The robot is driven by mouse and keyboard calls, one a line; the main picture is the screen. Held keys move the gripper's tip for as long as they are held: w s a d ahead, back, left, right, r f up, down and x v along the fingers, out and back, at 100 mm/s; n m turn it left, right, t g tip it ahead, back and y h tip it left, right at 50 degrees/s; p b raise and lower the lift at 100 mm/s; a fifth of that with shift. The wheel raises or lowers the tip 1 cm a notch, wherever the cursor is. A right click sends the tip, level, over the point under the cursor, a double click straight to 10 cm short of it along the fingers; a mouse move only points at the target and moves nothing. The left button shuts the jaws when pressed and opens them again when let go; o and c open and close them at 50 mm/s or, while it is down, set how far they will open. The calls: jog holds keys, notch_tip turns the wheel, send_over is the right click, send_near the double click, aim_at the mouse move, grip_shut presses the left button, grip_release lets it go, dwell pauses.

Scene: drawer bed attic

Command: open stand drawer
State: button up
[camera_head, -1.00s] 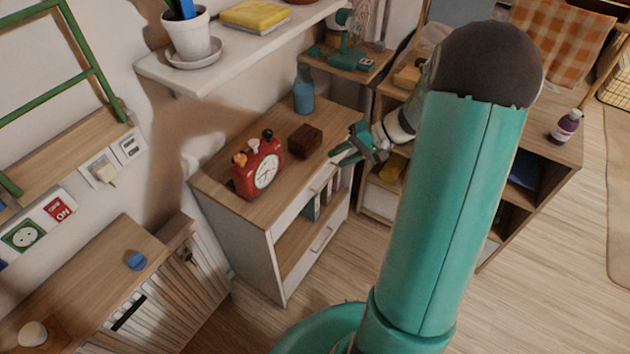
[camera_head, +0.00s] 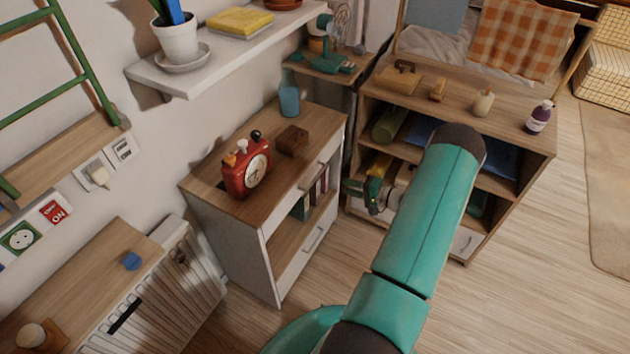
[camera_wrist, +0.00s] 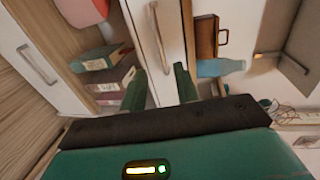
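The stand (camera_head: 263,245) is a small white cabinet with a wooden top, an open middle shelf and two drawers. Its top drawer, with a bar handle (camera_head: 317,174), looks shut. In the wrist view the top drawer front (camera_wrist: 168,60) fills the middle, with its handle (camera_wrist: 158,35) above the fingertips. The bottom drawer handle (camera_wrist: 38,64) is at the left there. My gripper (camera_head: 358,188) is in front of the stand, right of the top drawer.
A red alarm clock (camera_head: 246,168), a brown box (camera_head: 292,140) and a blue vase (camera_head: 289,101) stand on top. Books (camera_wrist: 112,75) sit on the middle shelf. A wooden shelf unit (camera_head: 510,145) stands to the right. A radiator (camera_head: 165,300) is at the left.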

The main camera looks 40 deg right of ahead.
jog(key=x, duration=1.2)
grip_shut()
